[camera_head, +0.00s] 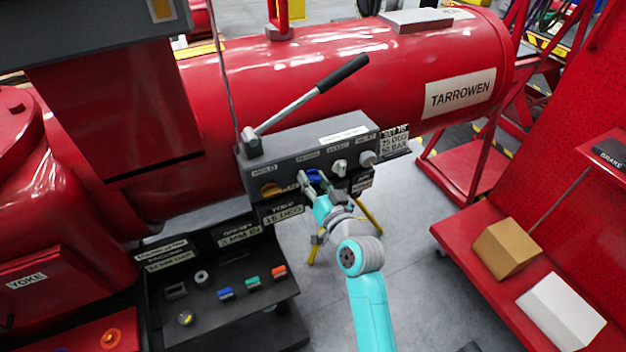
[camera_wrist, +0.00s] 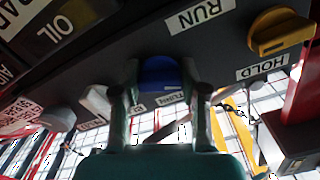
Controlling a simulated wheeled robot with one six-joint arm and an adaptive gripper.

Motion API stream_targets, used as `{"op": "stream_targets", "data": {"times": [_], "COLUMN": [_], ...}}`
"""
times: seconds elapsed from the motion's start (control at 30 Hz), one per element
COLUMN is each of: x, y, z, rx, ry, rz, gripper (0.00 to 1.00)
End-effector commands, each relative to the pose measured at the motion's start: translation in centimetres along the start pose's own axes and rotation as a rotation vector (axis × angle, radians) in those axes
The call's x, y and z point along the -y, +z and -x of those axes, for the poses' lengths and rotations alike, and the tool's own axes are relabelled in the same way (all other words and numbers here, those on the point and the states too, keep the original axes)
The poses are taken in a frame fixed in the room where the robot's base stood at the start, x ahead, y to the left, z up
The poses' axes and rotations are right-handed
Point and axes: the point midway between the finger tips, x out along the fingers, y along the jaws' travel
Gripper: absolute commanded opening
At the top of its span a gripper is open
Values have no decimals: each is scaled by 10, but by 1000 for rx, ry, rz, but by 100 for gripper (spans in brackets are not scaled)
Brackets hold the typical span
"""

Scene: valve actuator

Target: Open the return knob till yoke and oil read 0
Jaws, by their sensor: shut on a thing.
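A blue knob (camera_wrist: 160,72) sits on the grey control box (camera_head: 300,150), between my two gripper fingers in the wrist view. My gripper (camera_head: 314,180) is shut on it at the front face of the box; the knob's label is mostly covered by the fingers. The yoke plate (camera_head: 282,213) hangs below the left of the box and seems to read 15 DEG. Another readout plate (camera_head: 362,183) hangs right of my gripper, too small and partly covered to read. An OIL label (camera_wrist: 62,27) shows at upper left in the wrist view.
A yellow knob (camera_head: 270,189) is left of my gripper; a white knob (camera_head: 340,167) and grey knob (camera_head: 367,158) are to its right. A long lever (camera_head: 310,95) rises from the box. A black tray (camera_head: 225,300) with small parts stands at lower left.

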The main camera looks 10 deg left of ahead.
Motion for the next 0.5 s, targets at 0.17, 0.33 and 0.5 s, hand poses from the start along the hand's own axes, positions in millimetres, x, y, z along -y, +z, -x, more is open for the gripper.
{"op": "stream_targets", "data": {"times": [0.17, 0.33, 0.5], "x": [-1, -1, -1], "y": [1, 1, 1], "z": [0, 0, 0], "rx": [1, 1, 2], "ry": [1, 1, 1], "rz": [142, 246, 317], "gripper": [8, 8, 8]}}
